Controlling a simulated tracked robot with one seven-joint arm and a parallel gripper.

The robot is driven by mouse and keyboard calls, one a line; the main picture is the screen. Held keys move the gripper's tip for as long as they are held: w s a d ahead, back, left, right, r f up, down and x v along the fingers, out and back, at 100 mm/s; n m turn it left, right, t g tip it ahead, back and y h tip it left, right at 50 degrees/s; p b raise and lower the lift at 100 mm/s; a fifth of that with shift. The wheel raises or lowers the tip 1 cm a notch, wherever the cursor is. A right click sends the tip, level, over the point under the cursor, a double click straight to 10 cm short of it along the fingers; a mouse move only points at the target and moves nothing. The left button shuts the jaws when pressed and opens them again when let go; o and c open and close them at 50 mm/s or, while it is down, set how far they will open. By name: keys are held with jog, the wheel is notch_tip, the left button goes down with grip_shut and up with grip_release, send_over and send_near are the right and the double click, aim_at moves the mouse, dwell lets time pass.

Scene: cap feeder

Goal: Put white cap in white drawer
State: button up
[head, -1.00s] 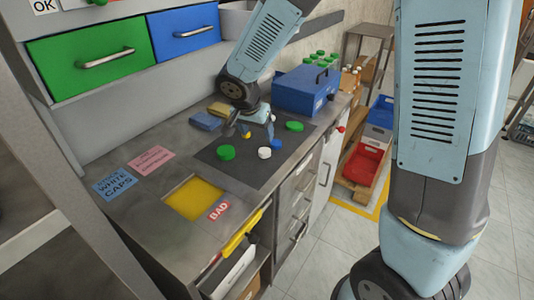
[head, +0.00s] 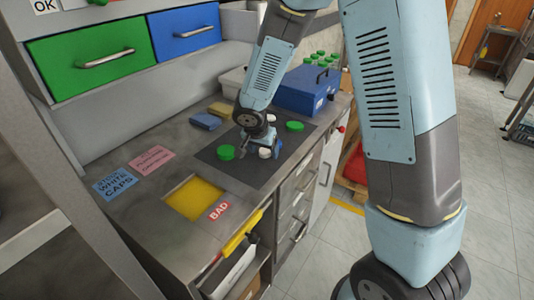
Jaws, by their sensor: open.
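The white cap (head: 265,153) lies on the dark mat (head: 250,175) on the workbench. My gripper (head: 259,150) is low over the mat, pointing down, with its jaws open. The white cap shows at the fingers, partly hidden; I cannot tell whether they touch it. A pale, open drawer-like box (head: 238,22) sits right of the blue drawer (head: 183,30) at shelf height, partly behind my arm. I take it to be the white drawer.
Green caps lie on the mat at left (head: 226,152) and right (head: 295,126). A blue toolbox (head: 305,90) stands behind. The green drawer (head: 92,60) is shut. A yellow-bottomed recess (head: 194,198) is at the front, beside the BAD label (head: 219,211).

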jog(key=shift+c, duration=0.5)
jog(key=c, duration=1.1)
jog(key=shift+c, duration=0.2)
